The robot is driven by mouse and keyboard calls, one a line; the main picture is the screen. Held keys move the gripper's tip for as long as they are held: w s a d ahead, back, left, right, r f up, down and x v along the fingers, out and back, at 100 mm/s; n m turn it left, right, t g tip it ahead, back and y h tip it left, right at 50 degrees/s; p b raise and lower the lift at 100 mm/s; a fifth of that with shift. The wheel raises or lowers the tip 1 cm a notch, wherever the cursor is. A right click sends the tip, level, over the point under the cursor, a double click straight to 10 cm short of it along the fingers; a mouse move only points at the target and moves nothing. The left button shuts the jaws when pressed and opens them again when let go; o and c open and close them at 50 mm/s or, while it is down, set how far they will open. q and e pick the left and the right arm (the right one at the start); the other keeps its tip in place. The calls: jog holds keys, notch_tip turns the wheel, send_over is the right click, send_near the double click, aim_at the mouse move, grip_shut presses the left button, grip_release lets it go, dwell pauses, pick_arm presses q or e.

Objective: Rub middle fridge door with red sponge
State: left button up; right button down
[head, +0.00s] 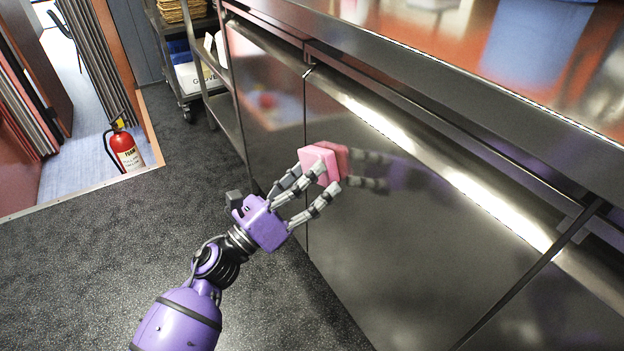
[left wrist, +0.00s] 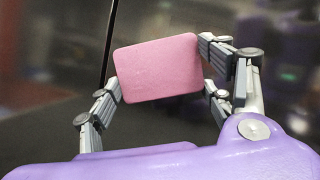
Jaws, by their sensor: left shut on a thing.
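The sponge (head: 318,164) looks pink-red and is held between the fingers of my left gripper (head: 317,180), which is shut on it. The sponge is at the left part of the middle fridge door (head: 400,240), a shiny steel panel that mirrors the sponge and fingers. The sponge meets its reflection, so it looks to be touching the door or very close to it. In the left wrist view the sponge (left wrist: 160,68) fills the space between the fingertips (left wrist: 162,75), with a dark door seam behind it. My right gripper does not show.
A steel counter (head: 450,85) runs above the fridge doors. The left door (head: 265,110) lies across a vertical seam. A wheeled rack (head: 215,100) stands at the far end. A red fire extinguisher (head: 124,148) stands by the doorway. The dark floor (head: 90,270) at left is clear.

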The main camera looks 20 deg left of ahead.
aim_at(324, 175)
pick_arm(q)
jog(key=shift+s+r+p, duration=0.15)
jog(key=shift+r+p, duration=0.8)
jog(key=shift+r, duration=0.45)
jog(key=shift+s+d+f+p, duration=0.1)
jog(key=shift+s+d, duration=0.3)
jog(key=shift+d, duration=0.2)
jog(key=shift+s+d+r+p, duration=0.1)
jog(key=shift+s+d, duration=0.25)
jog(key=shift+d, duration=0.2)
jog(key=shift+s+d+f+p, duration=0.1)
jog(key=shift+s+d, duration=0.3)
jog(key=shift+d, duration=0.2)
jog(key=shift+s+d, duration=0.85)
jog(key=shift+d, duration=0.3)
jog(key=shift+s+d, duration=0.15)
jog(key=shift+s, duration=0.05)
jog(key=shift+w+a, duration=0.3)
jog(key=shift+a, duration=0.1)
jog(key=shift+w+a, duration=0.8)
jog(key=shift+a, duration=0.35)
jog(key=shift+w+a+b, duration=0.6)
jog(key=shift+w+a, duration=0.65)
jog(key=shift+a, duration=0.2)
